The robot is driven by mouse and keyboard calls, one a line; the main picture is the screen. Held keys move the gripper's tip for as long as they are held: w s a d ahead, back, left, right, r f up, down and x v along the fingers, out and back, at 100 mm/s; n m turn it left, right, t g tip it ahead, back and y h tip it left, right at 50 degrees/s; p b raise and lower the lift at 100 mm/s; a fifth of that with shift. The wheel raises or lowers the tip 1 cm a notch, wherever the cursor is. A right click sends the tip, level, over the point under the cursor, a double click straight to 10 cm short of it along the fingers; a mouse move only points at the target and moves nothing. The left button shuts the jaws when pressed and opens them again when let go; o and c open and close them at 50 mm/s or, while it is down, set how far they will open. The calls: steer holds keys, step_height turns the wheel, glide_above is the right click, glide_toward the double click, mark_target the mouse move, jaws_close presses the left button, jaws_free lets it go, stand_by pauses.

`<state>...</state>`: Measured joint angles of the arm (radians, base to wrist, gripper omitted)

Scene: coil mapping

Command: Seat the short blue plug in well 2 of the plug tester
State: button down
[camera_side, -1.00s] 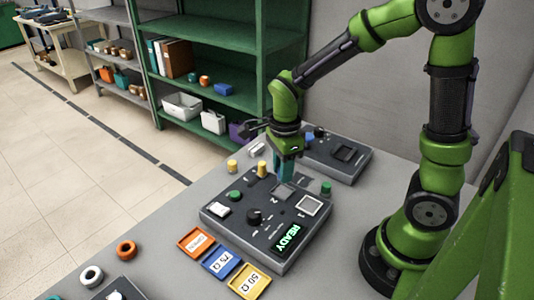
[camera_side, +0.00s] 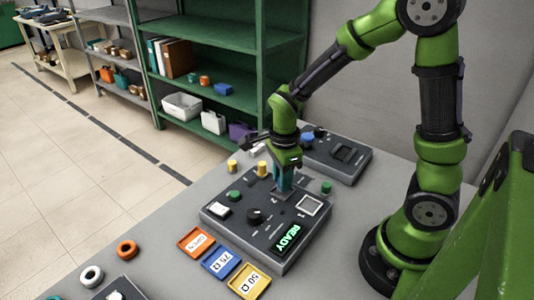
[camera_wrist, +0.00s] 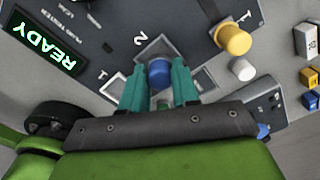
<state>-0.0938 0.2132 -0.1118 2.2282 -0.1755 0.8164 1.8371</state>
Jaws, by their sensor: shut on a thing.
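The plug tester (camera_side: 225,226) is a dark grey box on the bench with a lit READY display (camera_side: 287,239). My gripper (camera_side: 284,187) points down at its top, over well 2. In the wrist view my gripper (camera_wrist: 160,85) is shut on the short blue plug (camera_wrist: 160,73), which shows between the teal fingers. Well 2 (camera_wrist: 153,48) is the grey square beside the printed 2, and the plug overlaps it. I cannot tell how deep the plug is in the well. Well 1 (camera_side: 311,205), with a pale frame, is beside it.
A green plug (camera_side: 326,187) and a yellow plug (camera_side: 262,168) stand near my gripper. A second dark device (camera_side: 350,168) is behind. An orange tray (camera_side: 188,244), a blue tray (camera_side: 215,268) and a yellow tray (camera_side: 241,289) line the front.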

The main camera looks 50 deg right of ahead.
steer(key=shift+f, duration=0.5)
stand_by(1.2)
steer(key=shift+c, duration=1.4)
jaws_free()
steer(key=shift+r, duration=0.15)
steer(key=shift+r, duration=3.4)
